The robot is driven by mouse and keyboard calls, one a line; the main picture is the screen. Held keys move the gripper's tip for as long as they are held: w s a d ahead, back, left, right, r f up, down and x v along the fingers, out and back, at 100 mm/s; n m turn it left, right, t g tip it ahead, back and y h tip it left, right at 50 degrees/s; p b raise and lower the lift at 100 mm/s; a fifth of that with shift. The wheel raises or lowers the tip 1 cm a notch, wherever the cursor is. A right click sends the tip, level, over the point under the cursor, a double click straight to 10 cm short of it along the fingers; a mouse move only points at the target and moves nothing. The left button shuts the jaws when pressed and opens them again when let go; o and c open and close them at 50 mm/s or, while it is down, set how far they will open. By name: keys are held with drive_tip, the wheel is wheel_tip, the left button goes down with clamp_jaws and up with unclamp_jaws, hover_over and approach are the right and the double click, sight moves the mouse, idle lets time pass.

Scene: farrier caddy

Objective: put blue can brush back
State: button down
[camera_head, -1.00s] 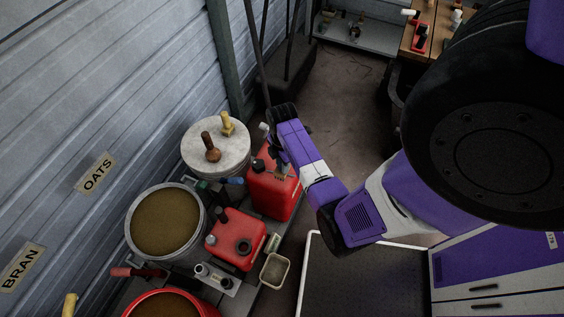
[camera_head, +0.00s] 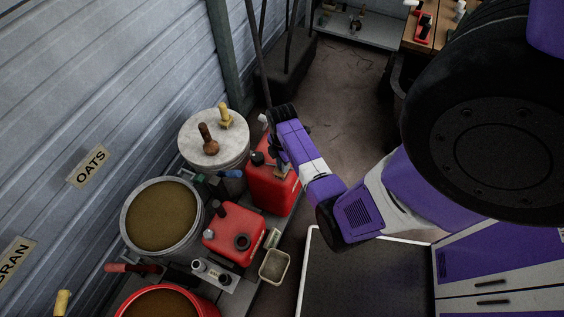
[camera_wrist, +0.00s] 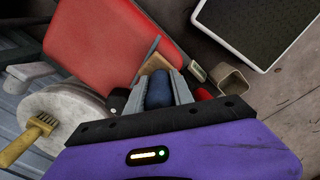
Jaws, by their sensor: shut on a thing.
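My gripper (camera_wrist: 157,88) is shut on the blue-handled brush (camera_wrist: 158,92). The blue handle sits between the two grey fingers in the wrist view, and a tan, wooden-looking part shows just beyond it. In the head view my gripper (camera_head: 278,158) is over the tall red can (camera_head: 268,190), near its right side. The can also fills the upper left of the wrist view (camera_wrist: 105,45). My gripper and wrist hide part of the can and most of the brush in the head view. I cannot tell whether the brush touches the can.
A grain bucket (camera_head: 126,222) and a smaller red can (camera_head: 222,248) stand left and in front. A small beige box (camera_head: 287,268) and a dark tray (camera_head: 365,275) lie to the right.

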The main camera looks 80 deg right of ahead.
drive_tip(key=shift+f+b, duration=0.3)
drive_tip(key=shift+f, duration=0.15)
drive_tip(key=c, duration=1)
unclamp_jaws()
wheel_tip(320, 180, up, 8)
drive_tip(key=shift+f+p, duration=0.1)
drive_tip(key=shift+p, duration=0.25)
drive_tip(key=shift+r+p, duration=2.25)
drive_tip(key=shift+p, duration=0.35)
